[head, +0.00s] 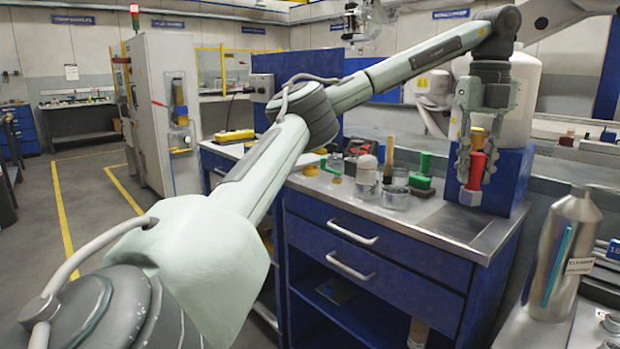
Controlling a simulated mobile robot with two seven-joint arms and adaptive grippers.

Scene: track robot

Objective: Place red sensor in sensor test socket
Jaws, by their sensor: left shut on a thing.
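My left gripper (476,165) hangs down over the right end of the blue workbench and is shut on the red sensor (475,171).
Beside the left gripper stands a blue box (509,172). To its left are a green-handled item (422,175), a glass dish (396,197) and jars. A steel bottle (562,255) stands at the right front. The bench's front right corner (470,232) is clear.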

